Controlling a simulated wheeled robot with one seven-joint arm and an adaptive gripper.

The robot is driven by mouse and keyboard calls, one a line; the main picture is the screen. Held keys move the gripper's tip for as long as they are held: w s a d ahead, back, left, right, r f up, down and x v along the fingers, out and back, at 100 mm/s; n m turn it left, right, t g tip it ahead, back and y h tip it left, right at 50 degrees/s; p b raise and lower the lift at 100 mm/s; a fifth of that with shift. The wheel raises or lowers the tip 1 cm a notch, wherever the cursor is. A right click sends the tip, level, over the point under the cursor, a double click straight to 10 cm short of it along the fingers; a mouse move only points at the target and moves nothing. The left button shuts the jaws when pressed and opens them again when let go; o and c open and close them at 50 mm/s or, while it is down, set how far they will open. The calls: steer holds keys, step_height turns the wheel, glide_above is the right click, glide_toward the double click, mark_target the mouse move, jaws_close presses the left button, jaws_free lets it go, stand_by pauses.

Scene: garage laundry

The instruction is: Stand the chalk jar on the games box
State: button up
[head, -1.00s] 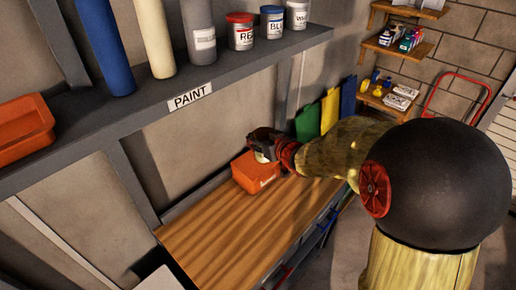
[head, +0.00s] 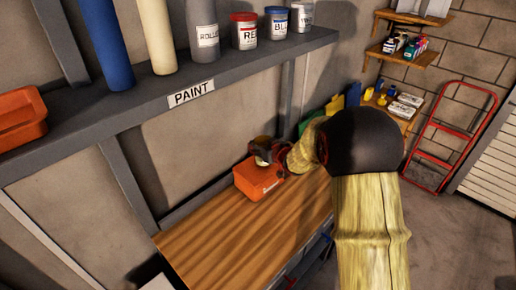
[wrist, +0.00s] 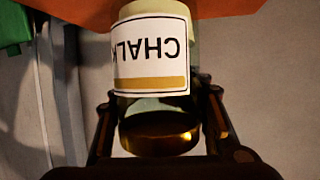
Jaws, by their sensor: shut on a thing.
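The chalk jar (wrist: 152,50) is clear glass with a white CHALK label, upside down in the wrist view. My gripper (head: 266,152) is shut on it, with a finger on each side of the glass. In the head view, the gripper and a small pale bit of the jar (head: 262,160) are at the top of an orange box (head: 258,182) on the wooden bench. The box has a small white label that I cannot read. Orange also fills the top of the wrist view (wrist: 225,8). Whether the jar touches the box is hidden.
The wooden bench (head: 235,222) is clear in front of the orange box. A grey PAINT shelf (head: 130,103) with cans and tubes runs above it. Green, blue and yellow panels (head: 353,95) stand behind my arm. A red hand truck (head: 455,135) leans at right.

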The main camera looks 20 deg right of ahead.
steer(key=shift+f, duration=0.5)
steer(key=shift+f, duration=0.1)
steer(key=o, duration=1.5)
steer(key=shift+f, duration=0.1)
steer(key=shift+o, duration=0.3)
